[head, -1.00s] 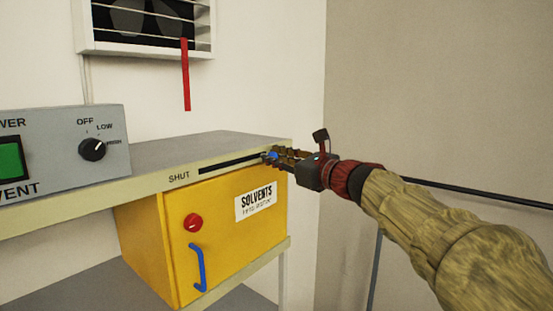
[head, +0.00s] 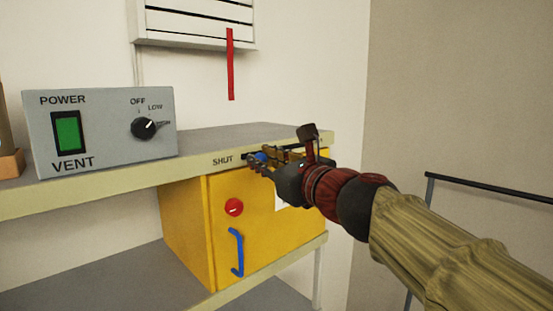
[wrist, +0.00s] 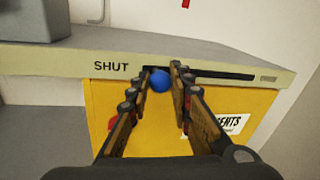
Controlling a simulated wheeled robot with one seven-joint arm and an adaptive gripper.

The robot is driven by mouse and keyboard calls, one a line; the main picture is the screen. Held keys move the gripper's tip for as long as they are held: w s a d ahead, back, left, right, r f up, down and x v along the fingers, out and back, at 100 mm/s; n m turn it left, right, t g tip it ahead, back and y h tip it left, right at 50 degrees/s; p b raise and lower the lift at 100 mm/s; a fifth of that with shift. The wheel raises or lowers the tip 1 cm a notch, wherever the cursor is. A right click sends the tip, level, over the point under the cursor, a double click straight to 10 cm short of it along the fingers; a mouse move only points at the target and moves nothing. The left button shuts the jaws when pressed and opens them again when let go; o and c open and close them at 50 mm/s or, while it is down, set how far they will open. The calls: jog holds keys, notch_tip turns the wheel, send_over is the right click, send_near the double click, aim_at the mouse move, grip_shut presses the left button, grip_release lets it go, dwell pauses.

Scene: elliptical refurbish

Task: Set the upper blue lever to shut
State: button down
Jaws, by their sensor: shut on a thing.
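The upper blue lever shows as a round blue knob (head: 261,156) on a dark slot in the shelf's front edge. It is at the slot's left end, close to the word SHUT (head: 222,161). In the wrist view the knob (wrist: 160,81) lies between my fingers, with the dark slot (wrist: 222,75) running off to its right. My gripper (head: 262,161) is shut on the knob; it also shows in the wrist view (wrist: 160,80). At the top, the louvered vent (head: 195,22) has its slats closed, with a red strip (head: 230,65) hanging below.
A yellow solvents cabinet (head: 187,222) under the shelf has a red knob (head: 234,207) and a lower blue handle (head: 236,252). A grey vent control box (head: 98,103) stands on the shelf at left. A dark rail (head: 490,190) runs at right.

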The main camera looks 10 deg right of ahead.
jog(key=shift+a, duration=0.1)
dwell(0.3)
jog(key=c, duration=1.6)
grip_release()
jog(key=shift+s+a, duration=0.15)
jog(key=v, duration=1.2)
